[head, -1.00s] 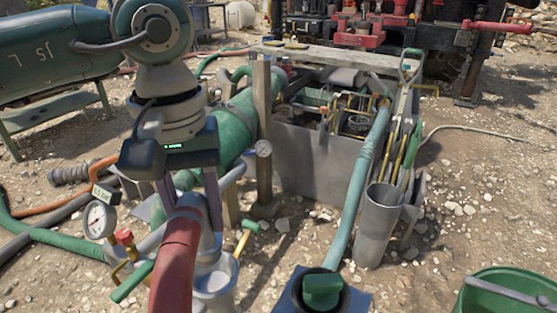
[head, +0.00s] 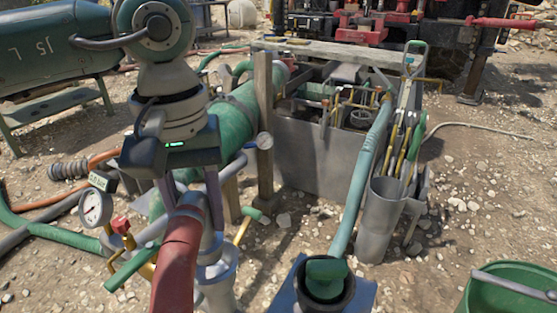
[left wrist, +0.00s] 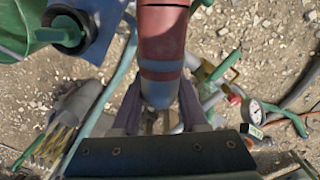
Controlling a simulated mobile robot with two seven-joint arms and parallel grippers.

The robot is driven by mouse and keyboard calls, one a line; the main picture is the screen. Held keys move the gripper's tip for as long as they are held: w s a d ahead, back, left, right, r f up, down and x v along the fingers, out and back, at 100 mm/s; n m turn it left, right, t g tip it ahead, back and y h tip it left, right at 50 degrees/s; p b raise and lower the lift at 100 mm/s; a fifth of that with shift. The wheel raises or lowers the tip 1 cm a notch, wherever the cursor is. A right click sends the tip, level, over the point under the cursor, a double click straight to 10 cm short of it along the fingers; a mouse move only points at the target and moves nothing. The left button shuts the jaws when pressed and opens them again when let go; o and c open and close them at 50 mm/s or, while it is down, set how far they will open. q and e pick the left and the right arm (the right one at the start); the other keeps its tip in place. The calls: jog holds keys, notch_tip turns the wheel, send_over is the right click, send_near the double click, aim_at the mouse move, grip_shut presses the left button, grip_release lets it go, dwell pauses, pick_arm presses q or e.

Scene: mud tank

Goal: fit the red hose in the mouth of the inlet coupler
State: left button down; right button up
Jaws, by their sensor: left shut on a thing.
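The red hose (head: 178,262) rises from the bottom of the head view to my left gripper (head: 190,203). My left gripper is shut on it close to its end. In the left wrist view, the hose (left wrist: 162,35) comes down between the two fingers (left wrist: 160,100), with a blue-grey band near its rounded end. A grey metal upright fitting (head: 217,277), likely the inlet coupler, stands just right of and behind the hose, with green-handled levers at its sides. I cannot see its mouth clearly or whether the hose touches it. My right gripper is out of view.
A pressure gauge (head: 95,208) and a green lever (head: 130,267) are close left of the hose. A wooden post (head: 264,130) and a metal tank (head: 310,160) stand behind. A capped black ring (head: 323,278) and a green bucket (head: 508,290) are at the right. Gravel lies between.

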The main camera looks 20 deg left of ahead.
aim_at(191, 188)
pick_arm(q)
jog(key=shift+f+b, duration=0.95)
jog(key=shift+f, duration=0.05)
jog(key=shift+f+b, duration=0.4)
jog(key=shift+f, duration=0.1)
jog(key=shift+f+b, duration=0.6)
jog(key=shift+b, duration=0.15)
dwell(0.6)
jog(key=shift+c, duration=1.8)
grip_release()
notch_tip(191, 188, up, 10)
jog(key=p, duration=0.3)
